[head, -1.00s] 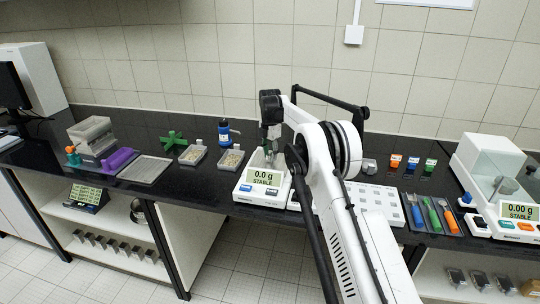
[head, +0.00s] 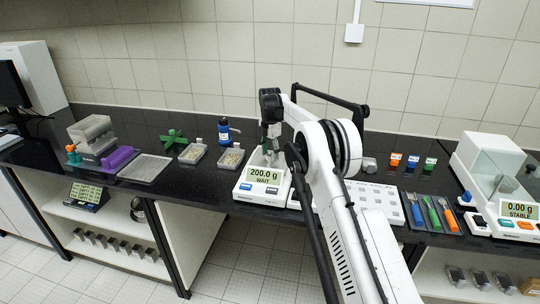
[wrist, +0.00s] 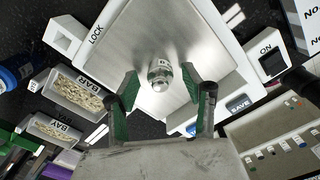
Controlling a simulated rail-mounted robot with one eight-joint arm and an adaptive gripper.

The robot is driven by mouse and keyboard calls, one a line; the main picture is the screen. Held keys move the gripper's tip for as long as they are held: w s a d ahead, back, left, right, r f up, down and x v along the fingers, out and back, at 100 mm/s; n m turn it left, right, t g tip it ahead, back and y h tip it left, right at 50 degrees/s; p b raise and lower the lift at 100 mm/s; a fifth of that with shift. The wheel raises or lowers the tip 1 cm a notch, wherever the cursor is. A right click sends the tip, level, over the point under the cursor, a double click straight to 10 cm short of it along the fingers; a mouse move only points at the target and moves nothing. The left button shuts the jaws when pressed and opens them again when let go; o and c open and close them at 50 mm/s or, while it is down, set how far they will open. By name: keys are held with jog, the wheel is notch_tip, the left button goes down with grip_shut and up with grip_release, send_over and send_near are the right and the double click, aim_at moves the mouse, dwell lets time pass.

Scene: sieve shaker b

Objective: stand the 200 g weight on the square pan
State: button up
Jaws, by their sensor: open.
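The 200 g weight (wrist: 160,77) is a small shiny metal knobbed cylinder. In the wrist view it stands upright on the bare metal square pan (wrist: 205,45) of the balance. My gripper (wrist: 162,88) is open, with its green-padded fingers to either side of the weight and a visible gap on each side. In the head view my gripper (head: 268,152) is over the pan, and the weight is hard to make out there. The balance (head: 262,185) display reads 200.0 g with WAIT below it.
Two labelled trays of pale grain (wrist: 78,92) stand left of the balance. A blue bottle (head: 224,130) is behind them. A white weight box (head: 375,200) is to the right, with coloured spatulas (head: 432,212) and a second balance (head: 500,185) beyond.

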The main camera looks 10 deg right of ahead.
notch_tip(320, 180, up, 12)
jog(key=f, duration=0.1)
jog(key=s+r+m+t, duration=0.2)
jog(key=s+r+m, duration=0.4)
jog(key=s+r, duration=0.6)
jog(key=s+r+m+t, duration=0.2)
jog(key=s+r+m, duration=0.45)
jog(key=s, duration=0.65)
jog(key=s+f+m+t, duration=0.15)
jog(key=s+m, duration=0.35)
jog(key=s, duration=1.1)
jog(key=s+f+m+t, duration=0.1)
jog(key=s+f+m, duration=0.2)
jog(key=s+f, duration=0.3)
jog(key=s+f+m, duration=0.3)
jog(key=s+f, duration=0.2)
jog(key=s, duration=0.5)
jog(key=shift+s+f+t+b, duration=0.35)
jog(key=shift+s+b, duration=0.05)
jog(key=shift+b, duration=0.05)
jog(key=shift+d, duration=0.1)
